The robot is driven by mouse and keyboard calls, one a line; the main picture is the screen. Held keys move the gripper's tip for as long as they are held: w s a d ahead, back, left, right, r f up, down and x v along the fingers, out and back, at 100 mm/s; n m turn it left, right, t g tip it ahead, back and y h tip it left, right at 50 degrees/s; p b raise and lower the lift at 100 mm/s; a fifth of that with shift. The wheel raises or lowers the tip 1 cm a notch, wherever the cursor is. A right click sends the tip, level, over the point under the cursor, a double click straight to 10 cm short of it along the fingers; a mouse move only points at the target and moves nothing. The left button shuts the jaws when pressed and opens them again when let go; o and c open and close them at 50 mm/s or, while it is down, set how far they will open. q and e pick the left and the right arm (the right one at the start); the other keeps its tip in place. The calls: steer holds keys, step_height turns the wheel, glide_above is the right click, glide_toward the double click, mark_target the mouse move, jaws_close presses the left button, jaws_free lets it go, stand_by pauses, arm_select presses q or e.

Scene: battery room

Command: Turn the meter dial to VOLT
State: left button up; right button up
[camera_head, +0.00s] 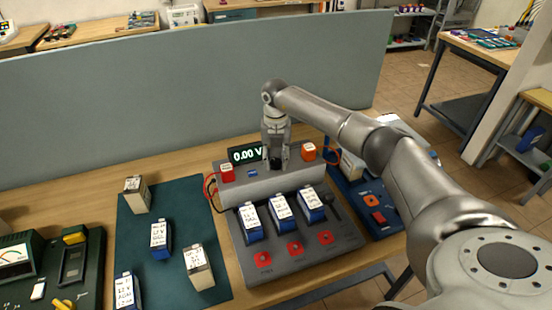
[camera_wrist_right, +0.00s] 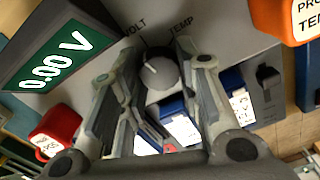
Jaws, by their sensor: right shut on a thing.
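The meter (camera_head: 270,182) is a grey console on the bench with a lit display (camera_head: 246,155) reading 0.00 V. Its round grey dial (camera_wrist_right: 160,74) shows in the right wrist view, below the printed words VOLT and TEMP. In the head view the gripper mostly hides the dial. My left gripper is not in view.
A red probe block (camera_head: 227,173) and an orange one (camera_head: 309,152) flank the display and dial. Blue-and-white batteries (camera_head: 281,207) stand in the tray in front. A grey partition (camera_head: 180,90) stands behind.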

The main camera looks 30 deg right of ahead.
steer(key=shift+m, duration=1.2)
steer(key=o, duration=1)
